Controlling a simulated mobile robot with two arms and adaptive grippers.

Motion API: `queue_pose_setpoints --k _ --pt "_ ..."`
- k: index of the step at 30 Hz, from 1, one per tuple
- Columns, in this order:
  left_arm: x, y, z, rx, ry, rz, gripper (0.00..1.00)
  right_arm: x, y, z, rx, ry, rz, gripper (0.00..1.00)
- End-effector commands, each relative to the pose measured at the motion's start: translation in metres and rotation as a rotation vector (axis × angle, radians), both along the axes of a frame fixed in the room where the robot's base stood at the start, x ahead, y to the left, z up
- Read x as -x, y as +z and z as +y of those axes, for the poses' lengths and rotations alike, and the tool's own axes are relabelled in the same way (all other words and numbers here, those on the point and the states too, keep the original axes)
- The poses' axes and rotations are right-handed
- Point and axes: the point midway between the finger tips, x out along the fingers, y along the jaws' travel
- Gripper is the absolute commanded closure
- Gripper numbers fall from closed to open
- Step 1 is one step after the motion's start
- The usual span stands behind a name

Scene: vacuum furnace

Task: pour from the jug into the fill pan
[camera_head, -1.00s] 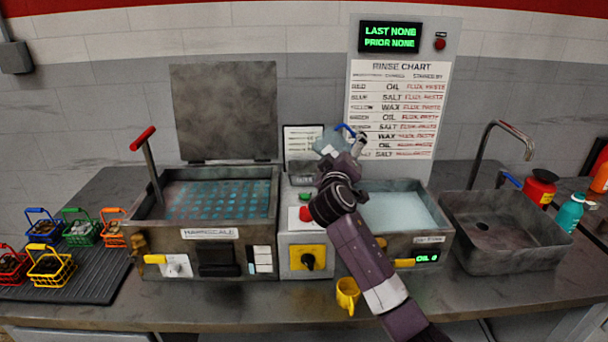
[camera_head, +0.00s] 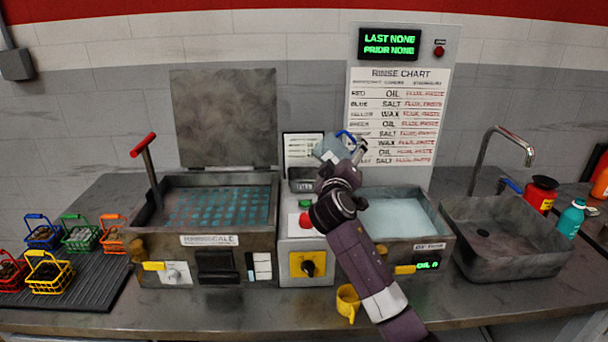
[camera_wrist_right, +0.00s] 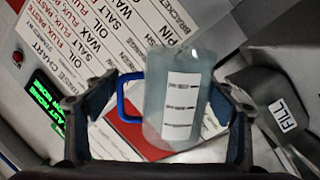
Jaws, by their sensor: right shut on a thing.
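The jug (camera_head: 328,148) is pale blue and translucent, with a blue handle. My right gripper (camera_head: 346,156) is shut on it and holds it up in front of the rinse chart, tilted toward the left. In the right wrist view the jug (camera_wrist_right: 178,130) sits between the two fingers (camera_wrist_right: 172,105), its white marked label facing the camera. The fill pan (camera_head: 302,185) is a small grey metal pan on the middle unit, below and left of the jug. Its FILL label (camera_wrist_right: 283,113) shows at the right of the wrist view. I see no liquid stream. My left gripper is out of view.
A tank with a raised lid (camera_head: 224,118) stands left, a liquid-filled tank (camera_head: 398,218) right, and a sink (camera_head: 505,262) with a tap farther right. A yellow mug (camera_head: 347,302) stands at the front. Coloured baskets (camera_head: 50,272) stand on the left mat.

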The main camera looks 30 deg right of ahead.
Motion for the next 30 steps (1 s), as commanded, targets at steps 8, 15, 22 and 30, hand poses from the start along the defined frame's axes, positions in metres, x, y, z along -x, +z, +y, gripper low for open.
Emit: queue_pose_setpoints --k 8,15,22,30 --pt "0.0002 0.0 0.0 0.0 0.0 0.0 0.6 0.0001 0.0009 -0.0001 0.001 0.0 -0.001 0.52" --pt "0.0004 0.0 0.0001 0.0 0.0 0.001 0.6 0.0001 0.0009 -0.0001 0.001 0.0 -0.001 0.52" --pt "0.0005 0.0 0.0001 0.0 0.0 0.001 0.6 0.0 0.0009 0.0 0.001 0.0 -0.001 0.52" --pt "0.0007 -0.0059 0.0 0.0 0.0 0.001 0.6 0.0006 -0.0015 -0.0007 -0.025 0.0 -0.028 0.52"
